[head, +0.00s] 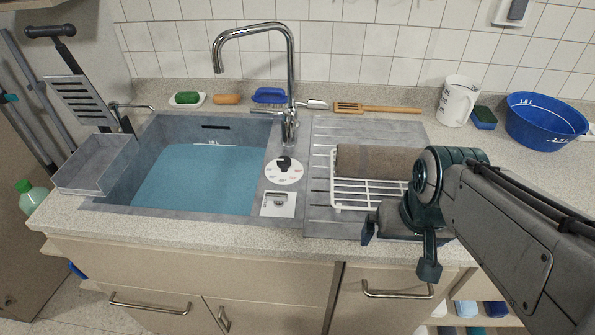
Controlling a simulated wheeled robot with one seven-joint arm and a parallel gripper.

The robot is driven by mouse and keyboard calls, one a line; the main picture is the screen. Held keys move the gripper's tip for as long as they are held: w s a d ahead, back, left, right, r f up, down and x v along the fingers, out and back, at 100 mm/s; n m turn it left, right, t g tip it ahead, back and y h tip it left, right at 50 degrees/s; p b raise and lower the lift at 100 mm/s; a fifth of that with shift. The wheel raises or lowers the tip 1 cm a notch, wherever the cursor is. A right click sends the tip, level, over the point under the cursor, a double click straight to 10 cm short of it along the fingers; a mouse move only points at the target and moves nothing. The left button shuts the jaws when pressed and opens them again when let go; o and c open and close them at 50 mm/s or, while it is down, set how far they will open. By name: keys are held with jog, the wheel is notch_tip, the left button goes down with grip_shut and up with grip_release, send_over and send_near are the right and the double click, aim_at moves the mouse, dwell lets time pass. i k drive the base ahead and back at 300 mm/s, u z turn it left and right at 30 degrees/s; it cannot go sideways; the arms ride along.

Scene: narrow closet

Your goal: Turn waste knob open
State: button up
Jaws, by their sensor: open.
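The waste knob (284,164) is a small black knob on a round white dial plate with coloured marks. It sits on the sink's ledge, between the basin and the ribbed drainboard. The grey sink basin (150,157) holds blue-tinted water, and its drain is not visible. My gripper (400,250) is open and empty at the front right, over the counter's front edge. It is to the right of the knob and nearer to me, well apart from it. My arm comes in from the right.
A chrome faucet (291,75) rises behind the knob. A white label (278,204) lies in front of it. A white rack (345,197) with a brown folded cloth (375,160) stands on the drainboard beside my gripper. A white jug (457,102) and blue bowl (545,122) stand at the back right.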

aim_at(279, 199)
jog(key=k, duration=1.3)
jog(key=u, duration=0.35)
jog(key=i, duration=0.7)
jog(key=z, duration=0.3)
